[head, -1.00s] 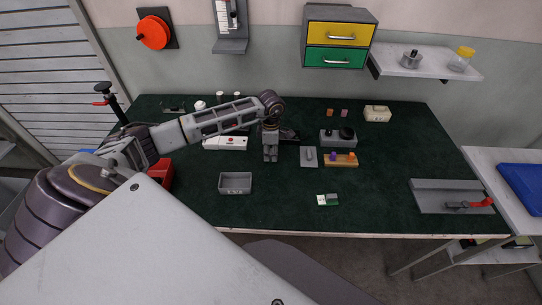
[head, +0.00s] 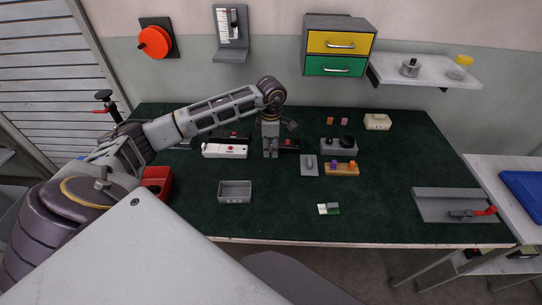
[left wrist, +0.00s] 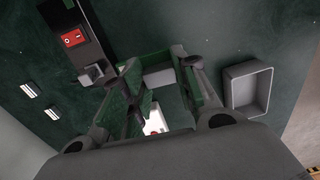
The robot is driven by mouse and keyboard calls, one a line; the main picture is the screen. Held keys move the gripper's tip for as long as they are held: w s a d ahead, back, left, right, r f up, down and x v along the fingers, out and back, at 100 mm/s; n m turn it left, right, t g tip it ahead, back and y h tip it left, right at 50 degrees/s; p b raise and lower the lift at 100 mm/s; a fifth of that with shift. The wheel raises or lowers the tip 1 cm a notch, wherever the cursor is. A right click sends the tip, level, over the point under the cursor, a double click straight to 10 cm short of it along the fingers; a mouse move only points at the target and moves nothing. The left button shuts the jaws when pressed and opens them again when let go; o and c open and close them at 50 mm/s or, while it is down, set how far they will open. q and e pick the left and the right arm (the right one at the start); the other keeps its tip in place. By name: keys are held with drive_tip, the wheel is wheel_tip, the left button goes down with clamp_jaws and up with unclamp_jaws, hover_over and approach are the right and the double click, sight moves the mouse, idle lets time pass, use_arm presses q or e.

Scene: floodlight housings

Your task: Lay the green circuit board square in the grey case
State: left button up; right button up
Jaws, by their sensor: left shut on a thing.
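My left gripper (head: 270,155) hangs fingers down over the middle of the bench, behind and right of the grey case. In the head view the board is hard to make out. The grey case (head: 235,198) is an open shallow tray near the bench's front edge. It also shows in the left wrist view (left wrist: 230,90), apart from the gripper and empty. My right gripper is not in view.
A white device (head: 225,151), red bin (head: 158,181), grey plate (head: 309,166) and orange block (head: 342,170) stand around the gripper. A small green-and-white piece (head: 329,209) lies front right. A clamp fixture (head: 450,205) is far right. The bench around the case is clear.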

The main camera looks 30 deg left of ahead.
sight(271, 148)
use_arm(q)
wheel_tip(271, 148, up, 2)
drive_tip(key=shift+r, duration=0.4)
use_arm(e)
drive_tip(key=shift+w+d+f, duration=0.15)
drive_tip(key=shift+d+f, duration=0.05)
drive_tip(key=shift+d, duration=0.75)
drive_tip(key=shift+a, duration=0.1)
use_arm(q)
drive_tip(key=shift+w+r, duration=0.15)
drive_tip(key=shift+r, duration=0.05)
drive_tip(key=shift+w+d+r, duration=0.1)
drive_tip(key=shift+w, duration=0.05)
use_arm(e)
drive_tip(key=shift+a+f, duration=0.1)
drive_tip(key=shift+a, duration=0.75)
